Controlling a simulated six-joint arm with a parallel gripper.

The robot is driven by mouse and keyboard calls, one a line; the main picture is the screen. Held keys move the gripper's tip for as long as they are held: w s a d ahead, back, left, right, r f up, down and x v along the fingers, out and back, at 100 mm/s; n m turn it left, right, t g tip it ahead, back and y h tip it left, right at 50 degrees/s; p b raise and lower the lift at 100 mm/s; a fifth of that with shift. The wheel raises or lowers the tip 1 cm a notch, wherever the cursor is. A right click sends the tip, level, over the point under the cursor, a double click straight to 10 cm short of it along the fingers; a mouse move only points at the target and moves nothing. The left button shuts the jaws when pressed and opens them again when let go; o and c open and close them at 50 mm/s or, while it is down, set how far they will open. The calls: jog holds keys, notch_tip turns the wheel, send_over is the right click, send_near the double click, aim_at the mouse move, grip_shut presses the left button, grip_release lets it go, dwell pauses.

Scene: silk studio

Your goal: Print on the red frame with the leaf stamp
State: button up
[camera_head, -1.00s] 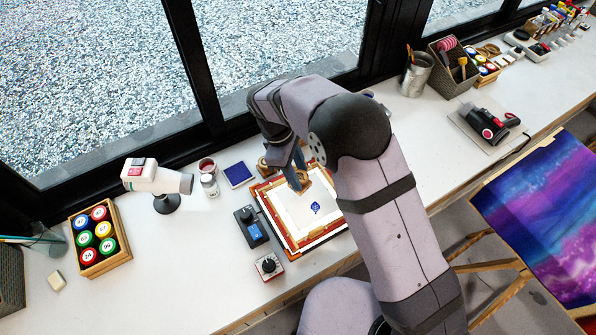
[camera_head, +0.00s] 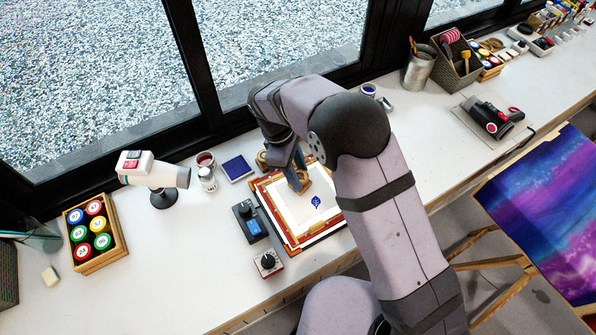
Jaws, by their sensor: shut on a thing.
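The red frame (camera_head: 276,221) lies on the table with white cloth (camera_head: 295,218) stretched inside it. A blue leaf print (camera_head: 316,202) shows on the cloth. My gripper (camera_head: 300,182) is over the back part of the frame, shut on a wooden block that seems to be the leaf stamp (camera_head: 305,187). The stamp is at or just above the cloth; I cannot tell if it touches. Its printing face is hidden. My arm covers the frame's right side. A blue ink pad (camera_head: 237,168) lies behind and left of the frame.
A dark device with a blue switch (camera_head: 250,222) and a small dial box (camera_head: 268,263) stand close left of the frame. Jars (camera_head: 207,178), a white blower (camera_head: 150,172) and a wooden crate of coloured lids (camera_head: 95,234) are further left. More round wooden pieces sit behind my gripper.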

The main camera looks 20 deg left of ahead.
jog(key=shift+f, duration=0.4)
dwell(0.5)
jog(key=shift+s+d+f, duration=0.1)
jog(key=shift+s+f, duration=0.1)
jog(key=shift+f, duration=0.1)
dwell(1.5)
jog(key=shift+r, duration=0.15)
notch_tip(320, 180, up, 7)
jog(key=p, duration=0.5)
jog(key=shift+w+r+p, duration=0.1)
jog(key=shift+w+p, duration=0.05)
jog(key=shift+p, duration=0.2)
dwell(0.3)
